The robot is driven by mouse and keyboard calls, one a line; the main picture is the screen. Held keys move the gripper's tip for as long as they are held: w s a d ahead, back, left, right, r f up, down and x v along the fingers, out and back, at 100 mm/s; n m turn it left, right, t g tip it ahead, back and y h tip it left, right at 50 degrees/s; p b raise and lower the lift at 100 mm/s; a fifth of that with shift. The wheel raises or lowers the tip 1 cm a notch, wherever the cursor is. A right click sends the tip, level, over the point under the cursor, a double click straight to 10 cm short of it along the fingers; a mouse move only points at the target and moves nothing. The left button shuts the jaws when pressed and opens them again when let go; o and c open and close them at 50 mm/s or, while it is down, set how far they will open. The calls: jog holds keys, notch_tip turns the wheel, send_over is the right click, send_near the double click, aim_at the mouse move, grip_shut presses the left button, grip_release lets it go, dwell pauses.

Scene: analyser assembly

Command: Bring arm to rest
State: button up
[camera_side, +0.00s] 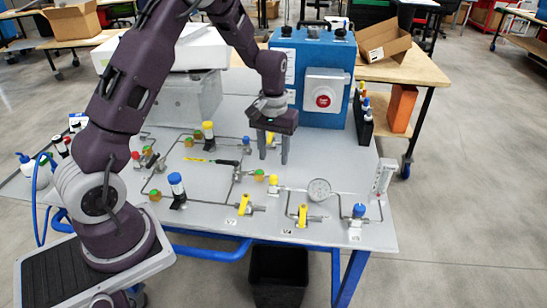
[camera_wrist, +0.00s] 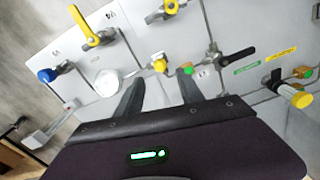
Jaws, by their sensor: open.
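My gripper (camera_side: 273,155) hangs over the middle of the grey panel table (camera_side: 320,158), fingers pointing down and apart with nothing between them. In the wrist view my gripper (camera_wrist: 160,92) shows two dark fingers parted, with panel fittings beyond them. I cannot tell how far above the panel the fingertips are. The arm is bent, its forearm reaching over the table from the left.
A blue box with a red button (camera_side: 309,48) stands behind. A black bin (camera_side: 278,275) is below the front edge.

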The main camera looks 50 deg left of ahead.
jog(key=s+d+r+m+t, duration=0.1)
jog(key=s+d+r, duration=0.3)
jog(key=r, duration=0.4)
jog(key=s+d+r+m+t, duration=0.2)
jog(key=s+d+r, duration=0.2)
jog(key=r, duration=0.4)
jog(key=s+d+r+m+t, duration=0.1)
jog(key=s+d+r, duration=0.1)
jog(key=s, duration=0.6)
jog(key=s+d+r+m+t, duration=0.1)
jog(key=s+d+r+m, duration=0.1)
jog(key=s, duration=0.7)
jog(key=shift+s+d+r+m+t, duration=0.15)
jog(key=shift+d+m+t, duration=0.05)
jog(key=shift+m+t, duration=0.1)
jog(key=shift+c, duration=0.3)
